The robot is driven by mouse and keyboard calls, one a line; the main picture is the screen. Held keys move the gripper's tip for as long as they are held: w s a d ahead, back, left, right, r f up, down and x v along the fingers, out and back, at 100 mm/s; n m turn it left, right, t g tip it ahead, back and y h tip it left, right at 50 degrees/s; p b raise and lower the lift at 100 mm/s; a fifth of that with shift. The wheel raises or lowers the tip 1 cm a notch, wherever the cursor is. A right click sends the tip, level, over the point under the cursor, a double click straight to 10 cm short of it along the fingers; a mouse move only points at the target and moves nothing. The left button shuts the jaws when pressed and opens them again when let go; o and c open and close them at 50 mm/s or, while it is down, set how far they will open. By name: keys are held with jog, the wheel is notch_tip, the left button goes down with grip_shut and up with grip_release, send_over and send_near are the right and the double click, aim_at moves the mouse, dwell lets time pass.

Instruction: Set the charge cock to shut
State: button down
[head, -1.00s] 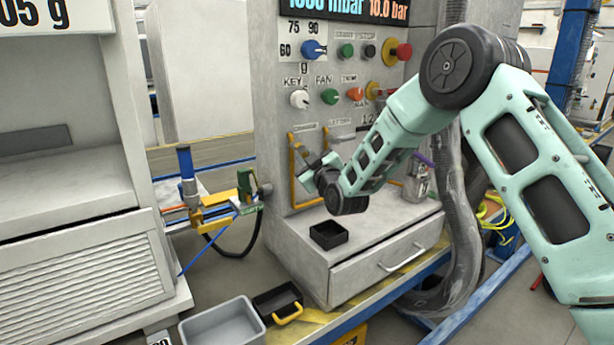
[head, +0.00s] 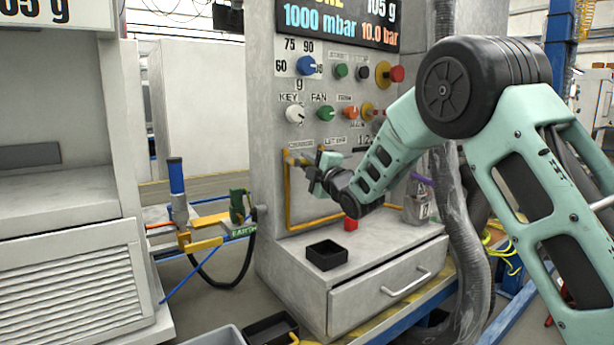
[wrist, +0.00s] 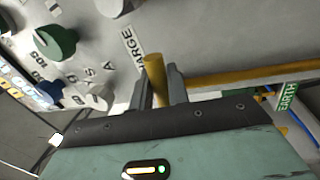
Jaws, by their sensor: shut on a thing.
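The charge cock's yellow handle (wrist: 153,68) stands between the two grey fingers of my gripper (wrist: 161,86) in the wrist view. The fingers are shut on it. The CHARGE label (wrist: 132,47) is on the grey panel beside the handle. In the head view my gripper (head: 307,168) is at the panel, just below the CHARGE label (head: 300,147). There the fingers and arm hide most of the cock, so its angle is hard to tell.
A yellow pipe (head: 288,200) runs down and along the panel. Knobs, including a white one (head: 295,114), sit above. A black tray (head: 326,254) and a red block (head: 350,223) are on the drawer cabinet (head: 388,270). A green EARTH tag (wrist: 288,96) is at the right.

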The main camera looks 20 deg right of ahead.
jog(key=shift+r+n+b, duration=0.2)
jog(key=shift+n+b, duration=0.25)
jog(key=shift+n, duration=0.35)
jog(key=c, duration=1.4)
grip_release()
jog(key=shift+s, duration=0.1)
jog(key=v, duration=1.7)
jog(key=shift+d, duration=0.2)
jog(key=shift+f, duration=0.1)
